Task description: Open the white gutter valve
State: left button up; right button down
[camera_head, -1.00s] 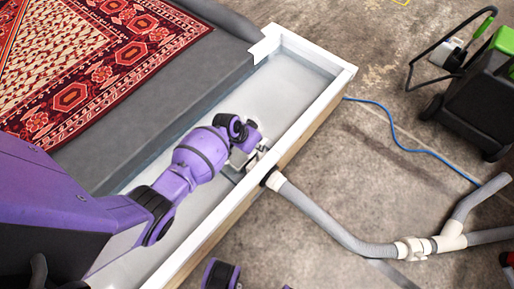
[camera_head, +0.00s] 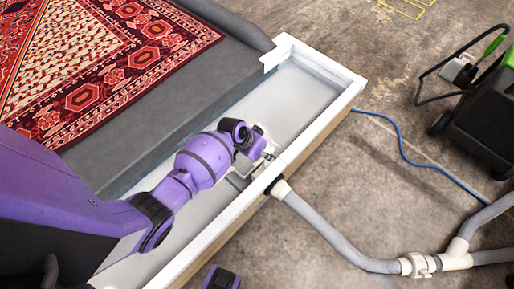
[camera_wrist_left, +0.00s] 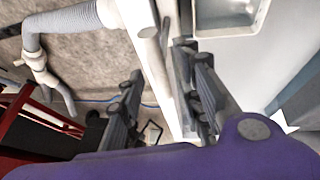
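A white valve fitting (camera_head: 418,265) sits on the grey drain hose on the floor at the lower right. A similar white fitting shows on the hose in the left wrist view (camera_wrist_left: 36,60). The hose leaves the outer wall of the white gutter (camera_head: 318,128). My left gripper (camera_head: 264,146) is over the gutter near its outer rim, well left of the fitting. In the left wrist view its two fingers (camera_wrist_left: 165,100) are apart, with the white rim (camera_wrist_left: 152,52) visible between them and nothing evidently held. I cannot tell whether they touch the rim.
A patterned red rug (camera_head: 110,65) lies on the grey platform beside the gutter. A black and green machine (camera_head: 482,115) stands at the right. A blue cable (camera_head: 402,140) crosses the concrete floor.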

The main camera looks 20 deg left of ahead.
pick_arm(q)
jog(key=v, duration=1)
jog(key=shift+s+r, duration=0.1)
